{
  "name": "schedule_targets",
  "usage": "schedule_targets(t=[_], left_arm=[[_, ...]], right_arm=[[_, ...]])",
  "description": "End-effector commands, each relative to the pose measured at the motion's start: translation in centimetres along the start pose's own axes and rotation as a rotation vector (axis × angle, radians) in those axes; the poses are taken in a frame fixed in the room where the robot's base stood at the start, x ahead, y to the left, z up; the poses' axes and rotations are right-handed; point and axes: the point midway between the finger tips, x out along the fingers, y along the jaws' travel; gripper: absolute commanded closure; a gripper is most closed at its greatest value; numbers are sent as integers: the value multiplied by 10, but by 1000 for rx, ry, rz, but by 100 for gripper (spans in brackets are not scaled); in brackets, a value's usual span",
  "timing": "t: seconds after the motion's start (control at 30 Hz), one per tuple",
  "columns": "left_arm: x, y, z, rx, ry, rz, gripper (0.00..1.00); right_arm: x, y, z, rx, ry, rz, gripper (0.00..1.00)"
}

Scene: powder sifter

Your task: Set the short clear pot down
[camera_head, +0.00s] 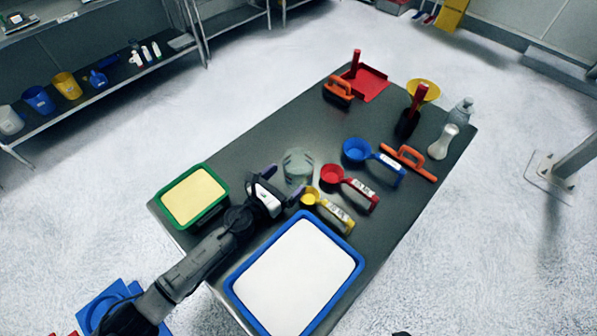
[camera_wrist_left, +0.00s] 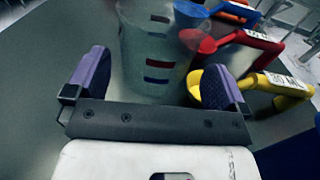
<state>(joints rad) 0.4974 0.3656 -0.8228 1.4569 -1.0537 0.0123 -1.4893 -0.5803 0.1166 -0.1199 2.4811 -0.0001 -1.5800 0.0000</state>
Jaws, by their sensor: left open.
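The short clear pot (camera_head: 297,163) stands upright on the dark table, near its middle. It also shows in the left wrist view (camera_wrist_left: 150,45), with red, blue and dark marks on its wall. My left gripper (camera_head: 282,182) is open, its two purple-padded fingers apart and pointing at the pot. In the left wrist view the gripper (camera_wrist_left: 156,82) has nothing between its fingertips that I can make out as held; the pot is just beyond them. Whether a finger touches the pot I cannot tell. My right gripper is not in view.
Yellow (camera_head: 309,196), red (camera_head: 331,175) and blue (camera_head: 355,150) scoops lie right of the pot. A blue-rimmed tray of white powder (camera_head: 358,262) and a green-rimmed tray of yellow powder (camera_head: 226,186) flank my left arm.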

Motion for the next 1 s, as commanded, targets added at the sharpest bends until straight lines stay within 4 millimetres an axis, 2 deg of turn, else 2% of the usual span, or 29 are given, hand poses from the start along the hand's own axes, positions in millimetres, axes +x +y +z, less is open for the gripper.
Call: schedule_targets(t=[0.2,0.4,0.73,1.0], left_arm=[[28,1,-1,0,-2,1,0],[47,1,0,0,-2,0,0],[50,1,0,0,0,1,0],[50,1,0,0,0,1,26]], right_arm=[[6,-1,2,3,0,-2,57],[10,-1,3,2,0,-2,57],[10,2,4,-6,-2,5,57],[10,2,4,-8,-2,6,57]])
